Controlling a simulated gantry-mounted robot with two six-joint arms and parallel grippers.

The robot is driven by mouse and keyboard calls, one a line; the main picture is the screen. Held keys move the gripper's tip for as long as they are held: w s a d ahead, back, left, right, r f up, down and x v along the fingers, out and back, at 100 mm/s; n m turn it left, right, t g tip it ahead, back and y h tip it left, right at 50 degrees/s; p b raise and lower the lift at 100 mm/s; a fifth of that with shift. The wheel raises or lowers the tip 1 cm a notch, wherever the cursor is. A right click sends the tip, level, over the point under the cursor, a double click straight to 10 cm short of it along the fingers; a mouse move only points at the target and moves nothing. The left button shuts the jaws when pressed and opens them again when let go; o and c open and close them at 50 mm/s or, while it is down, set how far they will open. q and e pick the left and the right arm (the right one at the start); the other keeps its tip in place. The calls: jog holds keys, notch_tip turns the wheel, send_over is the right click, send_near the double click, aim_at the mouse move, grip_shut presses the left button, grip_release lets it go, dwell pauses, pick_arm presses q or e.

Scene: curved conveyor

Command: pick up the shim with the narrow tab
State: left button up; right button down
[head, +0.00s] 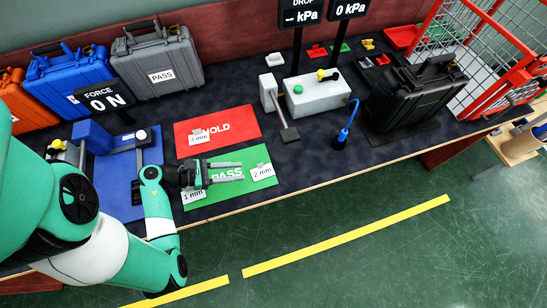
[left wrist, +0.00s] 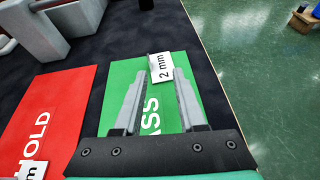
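Small white tags appear to mark the shims: "1 mm" (head: 193,197) and "2 mm" (head: 263,171) on the green PASS mat (head: 258,155), and "3 mm" (head: 199,140) on the red HOLD mat (head: 240,118). The tabs are too small to tell apart. My left gripper (head: 242,172) is open and empty above the green mat. In the left wrist view its fingers (left wrist: 158,85) are spread, with the "2 mm" tag (left wrist: 161,68) just beyond the fingertips and apart from them. The "1 mm" tag is not visible there. My right gripper is not in view.
A blue plate (head: 118,165) with a fixture lies left. A grey button box (head: 318,95) and a black case (head: 418,93) stand to the right. Blue (head: 75,80) and grey (head: 160,62) cases stand behind. The table's front edge is close to the green mat.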

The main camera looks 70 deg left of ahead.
aim_at(260, 164)
pick_arm(q)
jog(key=shift+s+a+r+n+y, duration=0.15)
jog(key=shift+s+n+y, duration=0.15)
jog(key=shift+s+n, duration=0.25)
jog(key=shift+s+a+n+y, duration=0.35)
jog(key=shift+s+a+y, duration=0.05)
jog(key=shift+s, duration=0.05)
jog(key=shift+w, duration=0.3)
jog(key=b+x, duration=0.1)
jog(key=x, duration=0.4)
jog(key=shift+w+b, duration=0.3)
jog(key=shift+w, duration=0.2)
jog(key=b+x, duration=0.1)
jog(key=x, duration=0.3)
jog(key=shift+w+d+r+b, duration=0.1)
jog(key=shift+w+d+b, duration=0.1)
jog(key=shift+b, duration=0.2)
jog(key=shift+w+a, duration=0.1)
jog(key=shift+w, duration=0.4)
grip_shut()
